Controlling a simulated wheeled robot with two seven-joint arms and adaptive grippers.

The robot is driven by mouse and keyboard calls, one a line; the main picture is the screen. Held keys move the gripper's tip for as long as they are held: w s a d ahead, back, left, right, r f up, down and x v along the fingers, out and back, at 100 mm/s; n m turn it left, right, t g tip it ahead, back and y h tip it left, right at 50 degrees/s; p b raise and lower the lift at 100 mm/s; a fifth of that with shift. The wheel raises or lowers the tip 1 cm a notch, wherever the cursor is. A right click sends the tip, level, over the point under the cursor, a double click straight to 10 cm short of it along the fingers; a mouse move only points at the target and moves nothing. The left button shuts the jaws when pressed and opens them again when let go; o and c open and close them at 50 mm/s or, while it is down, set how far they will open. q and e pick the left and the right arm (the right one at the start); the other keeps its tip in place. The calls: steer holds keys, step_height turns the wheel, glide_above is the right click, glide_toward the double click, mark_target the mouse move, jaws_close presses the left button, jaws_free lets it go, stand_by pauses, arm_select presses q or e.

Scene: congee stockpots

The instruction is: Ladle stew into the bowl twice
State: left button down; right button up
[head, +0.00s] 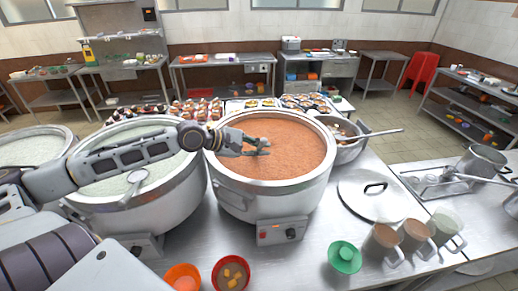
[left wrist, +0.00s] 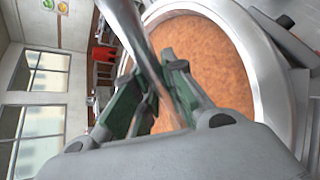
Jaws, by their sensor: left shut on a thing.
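The stew pot (head: 272,196) is a large metal stockpot full of orange-brown stew (head: 290,155); the stew also shows in the left wrist view (left wrist: 205,60). My left gripper (head: 262,147) is over the stew's left part, with its fingers shut on a metal ladle handle (left wrist: 146,45). The ladle's bowl end cannot be made out. A red bowl (head: 219,284) with yellow chunks stands on the counter in front of the pot. An orange bowl (head: 183,278) is to its left and a green bowl (head: 344,257) to its right. My right gripper is not in view.
A pot of pale congee (head: 155,205) with a ladle (head: 135,182) stands left of the stew pot. A smaller pot (head: 347,150) with a long-handled utensil is behind right. A lid (head: 372,197) and several mugs (head: 417,233) occupy the right counter.

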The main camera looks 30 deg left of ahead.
arm_select(q)
steer(key=shift+r, duration=0.15)
step_height(320, 180, up, 14)
steer(key=shift+r, duration=0.25)
stand_by(2.2)
steer(key=shift+m+t+y+b, duration=0.4)
steer(key=shift+m+t+b, duration=0.25)
steer(key=shift+b, duration=0.4)
stand_by(0.4)
steer(key=shift+f, duration=0.1)
